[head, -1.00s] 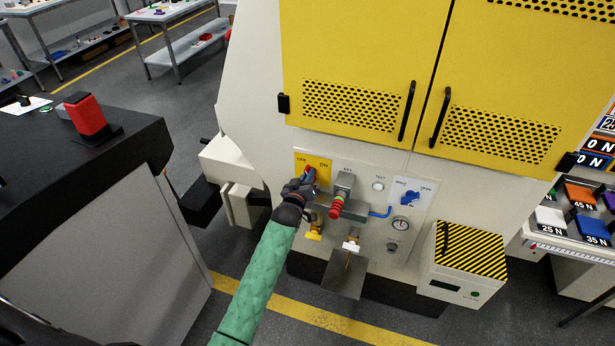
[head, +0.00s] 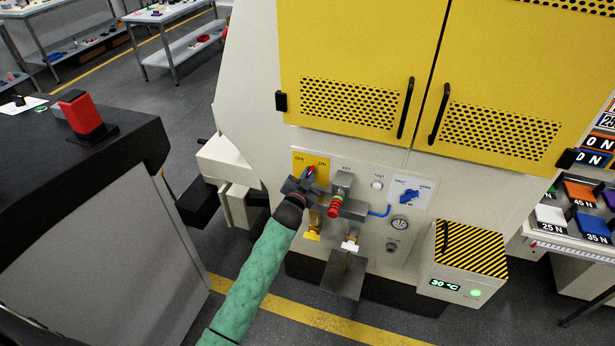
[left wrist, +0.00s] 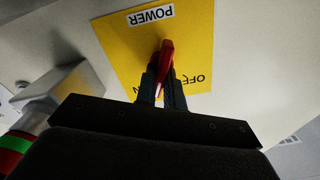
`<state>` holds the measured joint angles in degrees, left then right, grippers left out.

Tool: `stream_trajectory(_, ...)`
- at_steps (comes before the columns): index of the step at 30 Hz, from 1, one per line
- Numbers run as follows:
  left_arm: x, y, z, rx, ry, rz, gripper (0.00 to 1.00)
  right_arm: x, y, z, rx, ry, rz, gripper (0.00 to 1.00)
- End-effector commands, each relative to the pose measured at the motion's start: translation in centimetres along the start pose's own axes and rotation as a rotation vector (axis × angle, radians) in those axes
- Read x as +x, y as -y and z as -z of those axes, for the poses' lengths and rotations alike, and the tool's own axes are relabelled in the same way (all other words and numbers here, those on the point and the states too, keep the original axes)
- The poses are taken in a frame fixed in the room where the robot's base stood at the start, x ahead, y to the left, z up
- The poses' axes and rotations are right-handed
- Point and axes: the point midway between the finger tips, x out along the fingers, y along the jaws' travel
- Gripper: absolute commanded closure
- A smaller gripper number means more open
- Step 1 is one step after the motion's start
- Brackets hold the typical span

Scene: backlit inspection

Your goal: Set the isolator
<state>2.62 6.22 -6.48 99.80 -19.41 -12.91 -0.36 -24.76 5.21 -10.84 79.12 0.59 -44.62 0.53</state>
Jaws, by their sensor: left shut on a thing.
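The isolator is a red handle (head: 312,169) on a yellow plate (head: 299,170) marked OFF and ON, on the front of the cream machine. In the left wrist view the handle (left wrist: 167,54) stands near upright in the picture, on the yellow plate (left wrist: 125,52) labelled POWER. My left gripper (head: 304,180) is shut on the handle; in the left wrist view its dark fingers (left wrist: 157,86) lie on both sides of it. They hide the handle's lower end and part of the ON mark. My right gripper is not in view.
A striped box (head: 470,246) shows a lit 30 °C display (head: 444,285). A dark-topped bench (head: 130,130) stands at left.

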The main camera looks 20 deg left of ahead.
Motion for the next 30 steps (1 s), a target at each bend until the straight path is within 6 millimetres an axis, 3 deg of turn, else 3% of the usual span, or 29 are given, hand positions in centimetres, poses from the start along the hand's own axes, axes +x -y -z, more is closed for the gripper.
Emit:
stream_trajectory(6,0.0,-0.1,-0.1,0.166,-0.001,0.0,1.0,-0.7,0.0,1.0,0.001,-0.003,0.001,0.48)
stream_trajectory(13,0.0,-0.3,-0.1,0.284,0.0,-0.001,1.0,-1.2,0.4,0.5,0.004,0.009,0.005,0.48)
stream_trajectory(20,0.0,-0.3,-0.1,0.339,0.001,-0.001,1.0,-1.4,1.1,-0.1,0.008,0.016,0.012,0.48)
stream_trajectory(30,0.0,-0.3,-0.1,0.352,0.001,-0.001,1.0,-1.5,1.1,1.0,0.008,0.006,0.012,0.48)
